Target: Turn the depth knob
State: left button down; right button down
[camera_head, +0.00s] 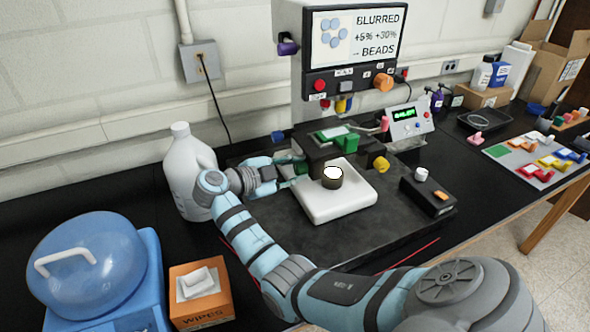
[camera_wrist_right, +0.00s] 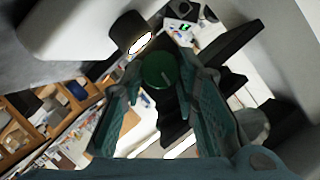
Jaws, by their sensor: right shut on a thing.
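A green knob (camera_head: 302,168) sits on the left side of the dark stage (camera_head: 325,150) under the screen unit. My right gripper (camera_head: 290,172) reaches it from the left, its fingers either side of it. In the right wrist view the green knob (camera_wrist_right: 159,71) lies between the two teal fingers of the right gripper (camera_wrist_right: 162,78), which is shut on it. A yellow knob (camera_head: 381,163) is on the stage's right side. The screen (camera_head: 352,40) reads BLURRED, +5% +30%, BEADS. No label shows which knob is the depth knob. My left gripper is not in view.
A white block with a dark lit cylinder (camera_head: 333,178) stands in front of the stage. A white jug (camera_head: 188,165) stands close behind my right wrist. A blue-lidded tub (camera_head: 90,265) and wipes box (camera_head: 200,295) are at front left. A small black box (camera_head: 428,195) is at right.

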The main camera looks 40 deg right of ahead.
jog(key=shift+s+f+m+t+h+b, duration=0.1)
jog(key=shift+f+m+t+h+b, duration=0.15)
jog(key=shift+m+b, duration=0.3)
jog(key=shift+f+m+t+h+b, duration=0.25)
jog(key=shift+m+b, duration=0.2)
jog(key=shift+m, duration=0.2)
jog(key=shift+a+r+m+t+h+b, duration=0.1)
jog(key=shift+m+t+h+b, duration=0.4)
jog(key=shift+m+b, duration=0.8)
jog(key=shift+r, duration=0.1)
jog(key=c, duration=1.4)
grip_release()
jog(key=shift+o, duration=0.8)
